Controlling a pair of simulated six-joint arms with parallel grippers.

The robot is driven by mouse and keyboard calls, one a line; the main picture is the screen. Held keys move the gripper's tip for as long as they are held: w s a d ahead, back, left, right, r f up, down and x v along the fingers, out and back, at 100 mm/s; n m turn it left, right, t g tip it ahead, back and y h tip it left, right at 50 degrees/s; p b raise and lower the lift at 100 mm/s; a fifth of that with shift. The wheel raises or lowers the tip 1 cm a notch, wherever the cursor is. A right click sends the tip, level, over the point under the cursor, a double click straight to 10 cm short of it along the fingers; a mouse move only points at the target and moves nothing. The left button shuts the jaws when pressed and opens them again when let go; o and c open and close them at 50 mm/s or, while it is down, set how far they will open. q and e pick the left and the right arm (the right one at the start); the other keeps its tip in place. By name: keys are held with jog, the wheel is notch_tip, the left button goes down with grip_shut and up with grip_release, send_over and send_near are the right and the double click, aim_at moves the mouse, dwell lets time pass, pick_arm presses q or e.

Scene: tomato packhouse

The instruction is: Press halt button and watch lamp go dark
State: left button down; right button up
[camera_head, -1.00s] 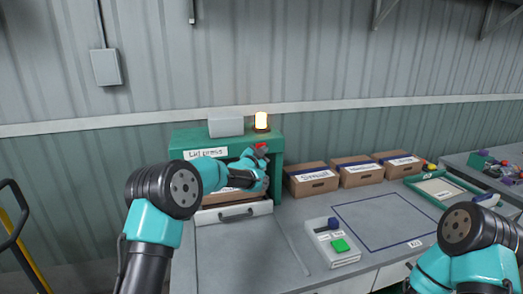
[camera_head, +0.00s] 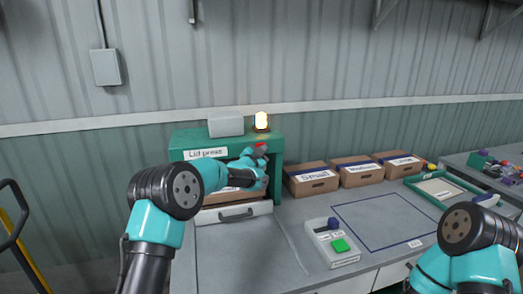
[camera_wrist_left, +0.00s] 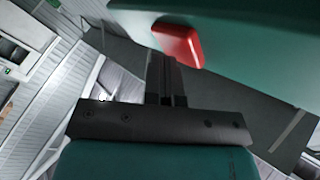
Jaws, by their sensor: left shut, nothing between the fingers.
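The green lid press (camera_head: 276,160) stands against the wall, with a lit amber lamp (camera_head: 261,120) on top. The red halt button (camera_head: 260,146) is on its front, at the upper right, partly behind my left gripper. In the left wrist view the red button (camera_wrist_left: 178,45) is large and stands out from the green face. My left gripper (camera_head: 262,153) is shut and empty, and in the left wrist view its fingertips (camera_wrist_left: 164,62) are right beside the button. I cannot tell whether they touch it. My right arm is at the lower right, with its gripper out of view.
Three cardboard boxes (camera_head: 313,181) stand right of the press. A blue-outlined area (camera_head: 385,220) is clear. A green-rimmed tray (camera_head: 411,181) lies farther right.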

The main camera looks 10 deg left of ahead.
pick_arm(q)
jog(key=shift+s, duration=0.1)
dwell(0.4)
jog(key=shift+s+d, duration=0.3)
jog(key=shift+s, duration=0.45)
jog(key=s, duration=0.1)
jog(key=s+d, duration=0.1)
jog(key=s, duration=0.1)
jog(key=s+d, duration=0.1)
jog(key=shift+s, duration=0.25)
dwell(0.7)
